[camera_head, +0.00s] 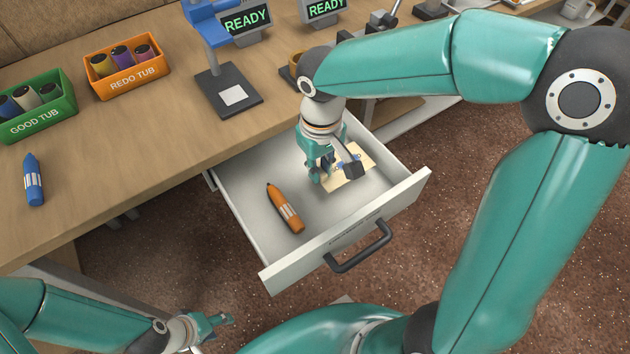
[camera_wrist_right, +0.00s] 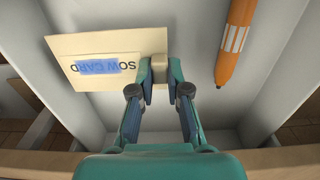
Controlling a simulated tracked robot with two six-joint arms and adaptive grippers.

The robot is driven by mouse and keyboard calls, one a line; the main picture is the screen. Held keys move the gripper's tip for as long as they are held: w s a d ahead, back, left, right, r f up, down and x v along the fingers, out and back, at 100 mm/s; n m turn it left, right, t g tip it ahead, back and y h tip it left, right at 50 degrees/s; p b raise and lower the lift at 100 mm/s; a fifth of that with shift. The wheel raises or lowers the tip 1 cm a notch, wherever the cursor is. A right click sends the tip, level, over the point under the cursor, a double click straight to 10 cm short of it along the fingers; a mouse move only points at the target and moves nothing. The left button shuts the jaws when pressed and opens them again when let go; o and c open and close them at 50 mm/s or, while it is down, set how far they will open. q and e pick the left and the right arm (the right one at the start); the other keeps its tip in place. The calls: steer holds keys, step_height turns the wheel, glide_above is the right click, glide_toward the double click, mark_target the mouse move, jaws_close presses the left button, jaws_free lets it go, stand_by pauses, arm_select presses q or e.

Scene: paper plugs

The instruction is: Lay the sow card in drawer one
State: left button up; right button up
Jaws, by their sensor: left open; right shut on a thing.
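The sow card (camera_head: 355,161) is a cream card with a blue strip, inside the open drawer (camera_head: 251,172). In the right wrist view the card (camera_wrist_right: 110,45) reads "SOW CARD", with the blue strip over part of the lettering. My right gripper (camera_head: 335,172) is down in the drawer. It is shut on a small beige block-like part at the card's edge (camera_wrist_right: 159,68). I cannot tell whether the card touches the drawer floor. My left gripper (camera_head: 217,320) is open and empty at the lower left, away from the drawer.
An orange marker (camera_head: 285,207) lies in the drawer beside the card. On the bench are a blue marker (camera_head: 33,180), the green GOOD TUB (camera_head: 37,106), the orange REDO TUB (camera_head: 126,66) and a blue press-like stand (camera_head: 222,91). The drawer handle (camera_head: 360,247) sticks out in front.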

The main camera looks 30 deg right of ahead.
mark_target(320, 188)
steer(key=shift+f+b, duration=0.4)
steer(key=shift+f, duration=1.5)
steer(key=shift+o, duration=1.4)
steer(key=shift+f, duration=0.15)
steer(key=o, duration=0.5)
steer(key=shift+c, duration=0.2)
steer(key=shift+r, duration=0.5)
step_height(320, 188, up, 11)
steer(key=p, duration=0.3)
steer(key=shift+r, duration=0.2)
